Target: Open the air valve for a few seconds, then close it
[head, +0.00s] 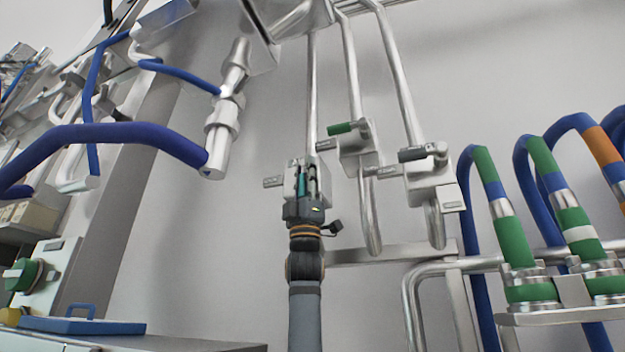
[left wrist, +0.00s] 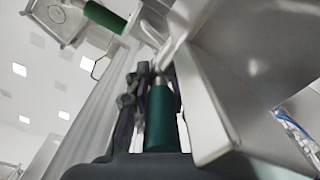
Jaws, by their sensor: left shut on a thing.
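Three small valves hang on silver pipes along the wall in the head view. My left gripper (head: 307,178) reaches up from below to the leftmost valve (head: 294,172) and is shut on its green handle (head: 301,182). The handle also shows in the left wrist view (left wrist: 160,118), upright between the fingers. The gripper hides much of this valve's body. The middle valve (head: 360,160) has a green handle (head: 342,128), and the right valve (head: 430,178) has a grey handle (head: 411,154). I cannot read the small tags. My right gripper is not in view.
Green and blue hoses (head: 512,240) stand on a metal bracket at the right. A thick blue hose (head: 110,137) crosses the left side. A horizontal metal rail (head: 390,253) runs behind and right of my arm. A blue lid (head: 80,325) lies at lower left.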

